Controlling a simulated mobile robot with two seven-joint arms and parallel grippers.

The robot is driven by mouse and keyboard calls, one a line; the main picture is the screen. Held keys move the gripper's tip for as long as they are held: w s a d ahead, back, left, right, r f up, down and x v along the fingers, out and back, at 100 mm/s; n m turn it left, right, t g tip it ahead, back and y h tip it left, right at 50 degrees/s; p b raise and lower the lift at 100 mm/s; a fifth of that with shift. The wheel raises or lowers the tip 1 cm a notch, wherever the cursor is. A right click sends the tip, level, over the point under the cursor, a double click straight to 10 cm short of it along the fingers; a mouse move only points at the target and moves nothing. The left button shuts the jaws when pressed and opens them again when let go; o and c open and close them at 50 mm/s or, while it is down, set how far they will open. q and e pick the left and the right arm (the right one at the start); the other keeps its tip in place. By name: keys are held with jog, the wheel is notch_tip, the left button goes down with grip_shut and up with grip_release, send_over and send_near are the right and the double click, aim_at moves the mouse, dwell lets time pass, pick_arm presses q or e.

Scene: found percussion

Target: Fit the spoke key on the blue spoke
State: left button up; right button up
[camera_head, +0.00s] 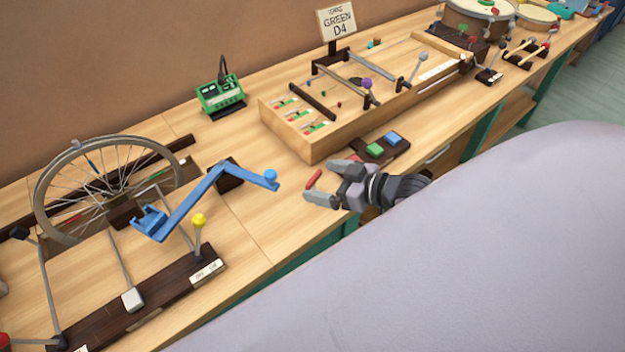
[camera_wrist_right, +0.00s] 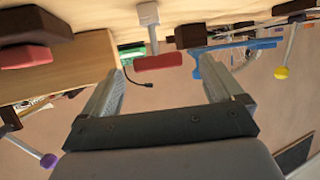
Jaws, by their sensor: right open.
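A red-handled tool, apparently the spoke key (camera_head: 314,179), is just ahead of my right gripper (camera_head: 316,181). In the right wrist view, the spoke key (camera_wrist_right: 158,62) has a red crossbar on a grey stem with a pale block at the bench end. My right gripper (camera_wrist_right: 155,88) is open, and the red bar shows beyond the gap between its fingers. I cannot tell whether they touch. The blue spoke (camera_head: 93,167) is a short blue piece among the grey spokes of the wheel (camera_head: 38,190) at the left. My left gripper is not in view.
A blue bent lever (camera_head: 205,195) stands between the wheel and my right gripper. A dark base with a yellow-knobbed lever (camera_head: 199,221) is in front.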

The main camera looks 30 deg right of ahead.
aim_at(316, 179)
jog(key=shift+x, duration=2.85)
jog(key=shift+d+f, duration=0.15)
jog(key=shift+f, duration=0.05)
jog(key=c, duration=1.1)
